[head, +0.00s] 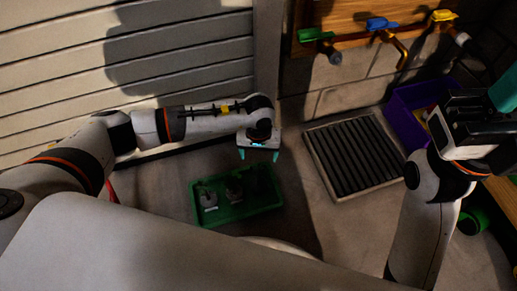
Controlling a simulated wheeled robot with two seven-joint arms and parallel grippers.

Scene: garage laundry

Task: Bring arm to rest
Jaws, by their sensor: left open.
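My left gripper (258,155) is in the head view, reached out in front of me near the middle. Its teal fingertips are apart, with nothing between them. It appears above the far right part of a green tray (240,212); I cannot tell the exact height. My left arm comes in from the left and is stretched out. My right arm is bent up at the right edge. A teal part of the right gripper (504,92) shows at the picture's edge, but its jaws are mostly out of frame.
The green tray holds a few small grey items. A dark slatted grate (352,153) lies on the floor to its right. A purple bin (402,118) stands behind my right arm. Coloured taps (381,24) hang on a wooden board. A slatted shutter (60,65) is at left.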

